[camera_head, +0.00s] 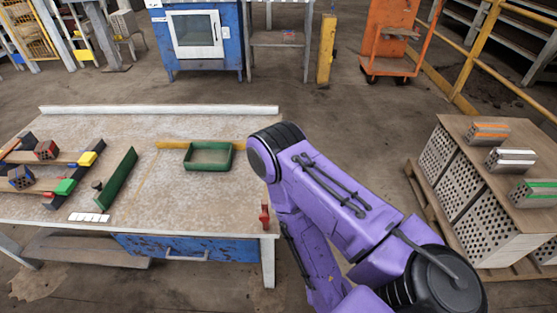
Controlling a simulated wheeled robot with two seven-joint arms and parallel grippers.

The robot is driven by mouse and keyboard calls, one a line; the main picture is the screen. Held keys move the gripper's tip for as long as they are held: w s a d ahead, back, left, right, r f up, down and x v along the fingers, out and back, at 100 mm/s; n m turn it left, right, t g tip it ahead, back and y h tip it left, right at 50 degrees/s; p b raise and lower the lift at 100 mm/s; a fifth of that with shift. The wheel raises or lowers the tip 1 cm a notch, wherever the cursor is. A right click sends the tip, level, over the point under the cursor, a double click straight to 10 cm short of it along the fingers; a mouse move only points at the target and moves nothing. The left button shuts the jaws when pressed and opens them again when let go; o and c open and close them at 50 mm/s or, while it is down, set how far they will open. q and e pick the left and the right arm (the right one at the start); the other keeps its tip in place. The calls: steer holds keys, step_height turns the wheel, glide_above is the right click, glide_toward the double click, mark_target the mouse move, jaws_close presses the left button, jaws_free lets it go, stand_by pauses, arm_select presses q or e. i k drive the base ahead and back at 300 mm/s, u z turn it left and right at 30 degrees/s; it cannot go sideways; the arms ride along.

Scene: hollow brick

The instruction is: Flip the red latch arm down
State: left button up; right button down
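A small red latch (265,216) sits at the front right corner of the workbench (215,221). Its red part stands upright at the edge of the top, but it is too small to make out the arm's exact angle. My purple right arm comes in from the lower right, bends at the bench's right end and runs back down close to the right of the latch. My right gripper is out of sight. My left arm and gripper do not show.
A green tray (186,156) and a green upright board (119,179) stand on the bench, with dark rails and small blocks at its left. The bench middle is clear. A pallet of hollow bricks (461,178) stands at the right, an orange cart (387,45) behind.

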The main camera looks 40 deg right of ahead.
mark_target(265, 218)
steer(key=k, duration=0.4)
steer(key=z, duration=0.85)
steer(key=i, duration=0.5)
steer(key=u, duration=1.4)
steer(key=k, duration=0.3)
steer(key=z, duration=0.8)
